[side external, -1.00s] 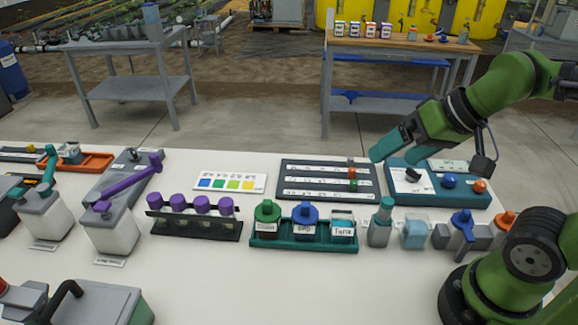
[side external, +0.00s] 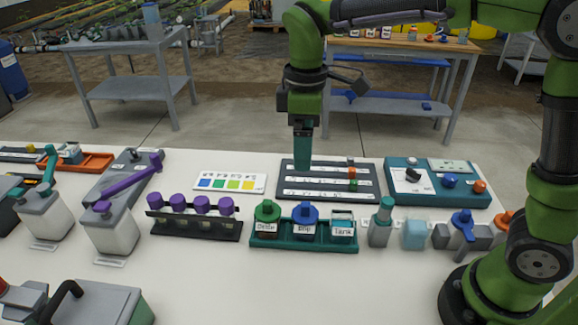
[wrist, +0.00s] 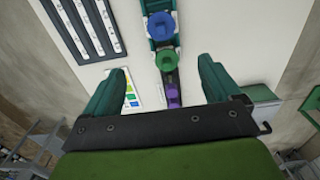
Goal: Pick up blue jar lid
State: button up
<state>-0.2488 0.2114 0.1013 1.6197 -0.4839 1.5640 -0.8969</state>
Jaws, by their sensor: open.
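The blue jar lid (side external: 305,214) sits on the middle jar of a teal rack (side external: 262,241) on the white table. It also shows in the wrist view (wrist: 161,26), at the top centre. A green lid (side external: 267,210) is on the jar to its left, and it shows below the blue lid in the wrist view (wrist: 167,60). My gripper (side external: 302,165) points down above the dark labelled tray, behind the rack and well above the lids. In the wrist view its two teal fingers are wide apart with nothing between them touching either one.
A rack of purple-capped vials (side external: 195,228) stands left of the jars. A teal-topped bottle (side external: 380,222) and a blue-handled valve (side external: 462,228) stand to the right. The dark tray (side external: 325,180) lies behind. The table in front of the jars is clear.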

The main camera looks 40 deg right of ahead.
send_near(303, 204)
jog(key=f, duration=0.5)
jog(key=shift+w, duration=0.2)
jog(key=shift+s+f, duration=0.15)
jog(key=shift+f, duration=2.65)
jog(key=shift+c, duration=0.4)
jog(key=c, duration=1)
jog(key=shift+r, duration=0.15)
